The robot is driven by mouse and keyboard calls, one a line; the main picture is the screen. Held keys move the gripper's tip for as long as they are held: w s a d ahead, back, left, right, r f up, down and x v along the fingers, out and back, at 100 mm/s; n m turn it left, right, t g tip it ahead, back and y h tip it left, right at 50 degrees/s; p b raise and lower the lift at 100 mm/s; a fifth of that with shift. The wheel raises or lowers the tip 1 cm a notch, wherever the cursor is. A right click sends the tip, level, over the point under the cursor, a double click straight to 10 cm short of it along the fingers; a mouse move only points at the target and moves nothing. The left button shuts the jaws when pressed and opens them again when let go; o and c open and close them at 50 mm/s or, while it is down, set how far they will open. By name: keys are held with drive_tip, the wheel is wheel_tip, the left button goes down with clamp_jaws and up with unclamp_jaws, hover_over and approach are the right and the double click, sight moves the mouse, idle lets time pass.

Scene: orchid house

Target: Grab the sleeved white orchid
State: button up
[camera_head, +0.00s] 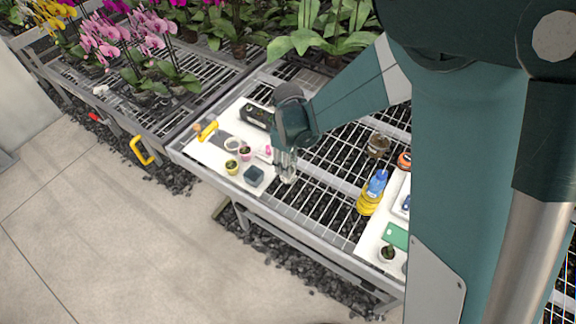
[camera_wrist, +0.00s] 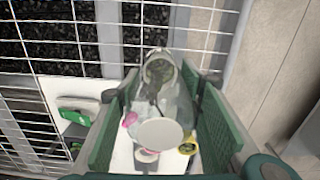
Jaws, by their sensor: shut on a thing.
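The sleeved white orchid (camera_wrist: 176,88) shows in the wrist view as a clear, see-through sleeve with a small pot of dark medium at its far end. A pale oval shape (camera_wrist: 158,133) shows nearer the camera; I cannot tell whether it is the bloom. My gripper (camera_wrist: 155,115) has its green pads on either side of the sleeve and is shut on it. In the head view my gripper (camera_head: 285,160) points down at the bench's front edge, beside the white tray. The clear sleeve (camera_head: 287,176) is small there, and its contents are unclear.
The white tray (camera_head: 212,152) holds small pots, a dark block (camera_head: 254,175), a yellow-handled tool (camera_head: 208,130) and a black device (camera_head: 257,116). A yellow-and-blue bottle (camera_head: 372,192) stands right on the wire bench. Open mesh lies between. Potted orchids (camera_head: 125,40) fill the back left.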

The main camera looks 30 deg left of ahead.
wheel_tip(320, 180, up, 8)
drive_tip(key=shift+r+p, duration=0.1)
drive_tip(key=shift+p, duration=0.3)
